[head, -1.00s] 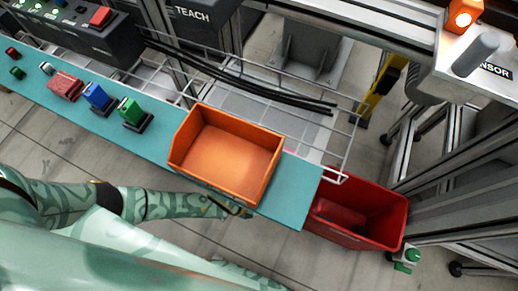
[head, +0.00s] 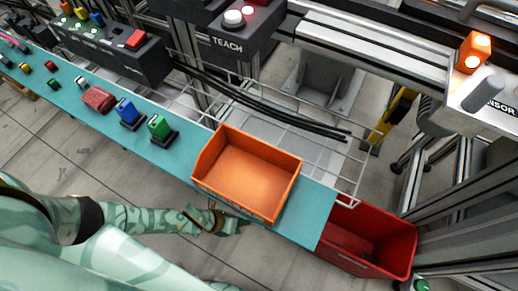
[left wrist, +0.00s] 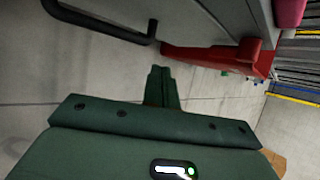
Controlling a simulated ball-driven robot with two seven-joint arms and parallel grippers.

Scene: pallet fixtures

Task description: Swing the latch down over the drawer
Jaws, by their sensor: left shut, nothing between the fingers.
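My left gripper (head: 228,222) is at the near edge of the teal bench, just below the orange bin in the head view. In the left wrist view its fingers (left wrist: 161,88) are shut together with nothing between them. A grey panel (left wrist: 190,22) with a black bar handle (left wrist: 100,22) shows at the top of the left wrist view, apart from the fingertips. I cannot tell whether this panel is the drawer. I cannot make out a latch in either view. My right gripper is not in view.
The orange bin (head: 225,208) stands on the teal bench (head: 318,208). A red bin (head: 367,238) is beyond the bench's right end. Green (head: 159,127) and blue (head: 126,111) blocks and a red piece (head: 98,99) are farther left. Floor in front is clear.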

